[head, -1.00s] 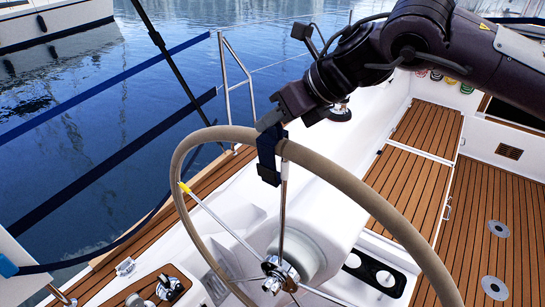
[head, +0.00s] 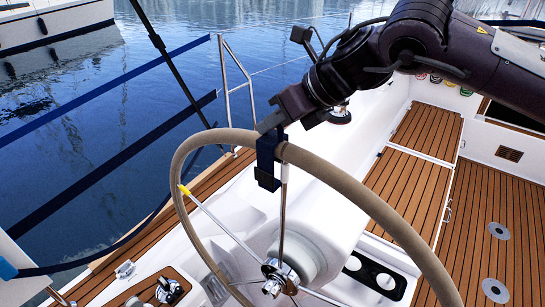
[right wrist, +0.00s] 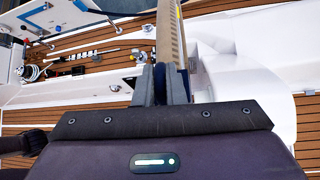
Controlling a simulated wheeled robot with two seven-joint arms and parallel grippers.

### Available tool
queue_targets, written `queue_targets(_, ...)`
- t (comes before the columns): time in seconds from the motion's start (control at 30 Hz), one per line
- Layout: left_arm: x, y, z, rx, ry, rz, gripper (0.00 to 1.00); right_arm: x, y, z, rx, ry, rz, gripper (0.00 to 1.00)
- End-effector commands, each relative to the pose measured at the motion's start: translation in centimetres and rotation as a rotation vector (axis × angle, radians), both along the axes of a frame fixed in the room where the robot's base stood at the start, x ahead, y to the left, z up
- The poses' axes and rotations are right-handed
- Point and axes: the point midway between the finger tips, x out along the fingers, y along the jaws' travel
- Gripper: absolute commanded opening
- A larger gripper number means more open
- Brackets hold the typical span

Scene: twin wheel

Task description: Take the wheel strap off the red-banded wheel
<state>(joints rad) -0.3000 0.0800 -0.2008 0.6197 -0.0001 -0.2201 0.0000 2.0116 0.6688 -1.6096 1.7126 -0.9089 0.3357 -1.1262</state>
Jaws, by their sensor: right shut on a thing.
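The steering wheel (head: 375,208) has a tan rim and metal spokes. A yellow band (head: 184,189) shows where a spoke meets the rim at left; I see no red band. The dark blue wheel strap (head: 267,165) is around the top of the rim and hangs down beside a spoke. My right gripper (head: 271,125) is shut on the strap's upper part, just above the rim. In the right wrist view, the strap (right wrist: 168,84) shows as a dark blue strip between the fingers, below the rim (right wrist: 168,38). My left gripper is out of view.
The wheel hub (head: 278,273) and white pedestal (head: 318,243) lie below the strap. Dark blue lifelines (head: 110,177) and a metal rail (head: 238,82) run along the water side. The teak deck (head: 490,200) at right is clear.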

Motion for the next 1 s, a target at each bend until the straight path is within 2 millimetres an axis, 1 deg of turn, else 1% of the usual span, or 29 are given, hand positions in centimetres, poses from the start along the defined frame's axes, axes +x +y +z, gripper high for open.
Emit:
queue_targets(0.17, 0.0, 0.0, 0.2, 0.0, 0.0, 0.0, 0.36, 0.0, 0.0, 0.3, 0.001, -0.001, 0.0, 0.0)
queue_targets(1.0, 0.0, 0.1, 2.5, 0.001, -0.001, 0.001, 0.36, 0.0, 0.0, 3.7, 0.0, 0.0, 0.0, 0.0)
